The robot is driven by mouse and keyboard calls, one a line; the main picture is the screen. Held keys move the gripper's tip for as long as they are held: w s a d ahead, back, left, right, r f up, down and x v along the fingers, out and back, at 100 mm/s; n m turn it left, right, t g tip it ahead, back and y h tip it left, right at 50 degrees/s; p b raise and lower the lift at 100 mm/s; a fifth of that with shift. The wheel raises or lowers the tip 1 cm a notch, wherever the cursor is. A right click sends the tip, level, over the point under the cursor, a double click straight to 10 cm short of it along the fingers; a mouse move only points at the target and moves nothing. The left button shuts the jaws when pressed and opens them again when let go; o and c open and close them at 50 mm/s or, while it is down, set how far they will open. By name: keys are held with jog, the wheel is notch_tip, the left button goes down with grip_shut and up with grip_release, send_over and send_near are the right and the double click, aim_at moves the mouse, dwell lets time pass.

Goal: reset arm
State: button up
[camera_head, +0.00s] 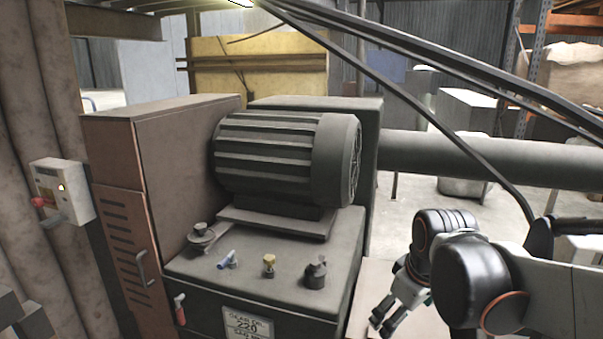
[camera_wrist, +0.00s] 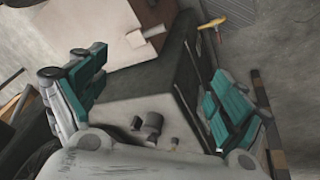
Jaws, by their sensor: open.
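My gripper (camera_head: 392,314) is at the lower right of the head view, to the right of the dark machine cabinet (camera_head: 262,268). Its fingers point down and to the left, and it looks empty. In the wrist view my gripper (camera_wrist: 160,95) has its two teal-padded fingers spread wide apart, with nothing held between them. The dark cabinet shows beyond and between the fingers there. My arm bends in from the right edge of the head view.
A ribbed motor (camera_head: 285,155) sits on the cabinet, with several small knobs and valves in front of it. A switch box (camera_head: 62,192) with a red knob is at the left. A thick grey pipe (camera_head: 480,160) runs right behind my arm. Floor shows beyond it.

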jog(key=s+r+m+t, duration=0.1)
jog(key=s+m+t, duration=0.2)
jog(key=s, duration=0.9)
jog(key=shift+r+m, duration=0.25)
jog(key=shift+m, duration=1.55)
